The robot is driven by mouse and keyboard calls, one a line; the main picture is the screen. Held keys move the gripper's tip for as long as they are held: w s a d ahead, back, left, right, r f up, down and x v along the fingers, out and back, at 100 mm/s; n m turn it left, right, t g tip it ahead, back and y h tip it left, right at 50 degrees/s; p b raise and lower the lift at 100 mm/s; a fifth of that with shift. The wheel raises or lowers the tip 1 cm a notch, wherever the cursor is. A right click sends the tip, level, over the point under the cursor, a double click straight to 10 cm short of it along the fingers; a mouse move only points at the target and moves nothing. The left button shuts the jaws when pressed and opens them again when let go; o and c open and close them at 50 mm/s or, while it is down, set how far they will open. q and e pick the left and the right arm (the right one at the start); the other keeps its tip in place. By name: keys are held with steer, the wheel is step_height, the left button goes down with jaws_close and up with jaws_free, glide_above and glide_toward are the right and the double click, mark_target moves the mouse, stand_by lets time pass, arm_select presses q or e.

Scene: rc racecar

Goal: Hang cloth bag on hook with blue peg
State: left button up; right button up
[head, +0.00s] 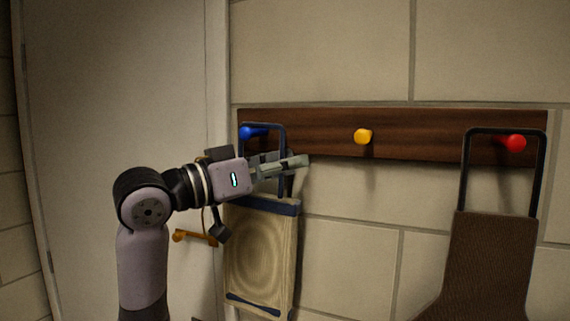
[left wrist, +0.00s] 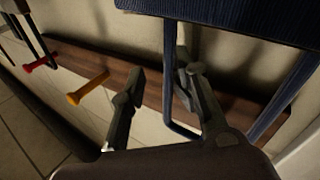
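The tan cloth bag (head: 262,250) with dark blue trim hangs upright at the left end of the wooden board. Its dark blue loop handle (head: 264,125) rises to the blue peg (head: 253,132), which shows inside the loop just under its top bar. I cannot tell whether the handle rests on the peg. My left gripper (head: 296,162) is at the handle's right side. In the left wrist view its fingers (left wrist: 163,75) are apart, with one side of the blue handle (left wrist: 168,60) between them. The blue peg is not visible there. My right gripper is not in view.
The wooden board (head: 310,128) also bears a yellow peg (head: 363,136), which is empty, and a red peg (head: 513,142) with a dark brown bag (head: 485,265) at its handle. A grey door (head: 120,90) with an orange handle (head: 195,238) is at the left.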

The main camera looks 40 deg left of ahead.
arm_select(q)
steer(key=shift+s, duration=0.1)
steer(key=v, duration=1.2)
